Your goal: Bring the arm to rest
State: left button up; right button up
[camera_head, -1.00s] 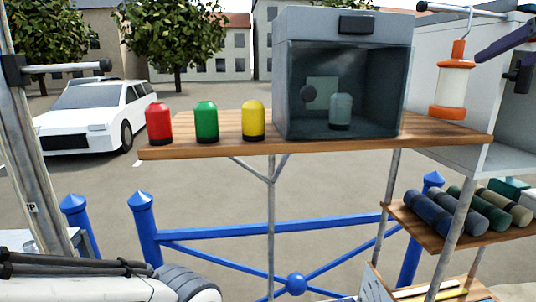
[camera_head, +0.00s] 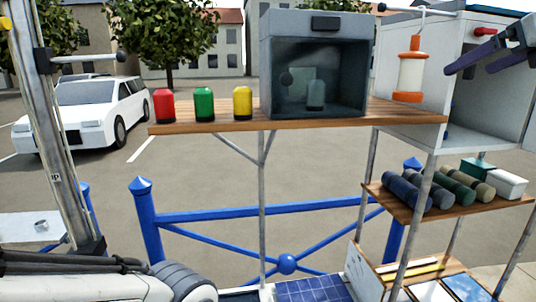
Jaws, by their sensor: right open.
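My right gripper (camera_head: 478,57) comes in from the right edge at the upper right. Its dark fingers are apart and hold nothing. It is in front of the grey-white cabinet (camera_head: 415,125) and to the right of a hanging orange-and-white lantern (camera_head: 411,72), with a gap between them in the picture. My left gripper cannot be seen; only a white and dark arm part shows at the lower left, and I cannot tell its jaws.
Red (camera_head: 164,106), green (camera_head: 204,104) and yellow (camera_head: 243,103) canisters stand on a wooden shelf (camera_head: 185,127) beside a grey glass-fronted box (camera_head: 318,65). Rolled bundles (camera_head: 432,190) lie on a lower shelf. A blue railing (camera_head: 240,212) crosses below.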

jog(key=w+a+f+n+g+y+b, duration=0.15)
jog(key=a+f+n+g+b, duration=0.25)
jog(key=a+f+n, duration=0.85)
jog(key=a+f+n+g+y+b, duration=0.35)
jog(key=a+f+n, duration=0.35)
jog(key=a+f, duration=1)
jog(key=s+a+f+n+g+h+b, duration=0.1)
jog(key=s+a+f+n+g+b, duration=0.15)
jog(key=s+f+n, duration=0.45)
jog(key=s+a+f+n+g+b, duration=0.1)
jog(key=s+a+f+n, duration=0.25)
jog(key=f, duration=0.65)
jog(key=s+f+n+g+h+b, duration=0.2)
jog(key=s+f+n+b, duration=0.1)
jog(key=s+f+n, duration=0.8)
jog(key=shift+s+f+n+h, duration=0.35)
jog(key=shift+f+n, duration=0.25)
jog(key=shift+n, duration=0.2)
jog(key=shift+w, duration=0.1)
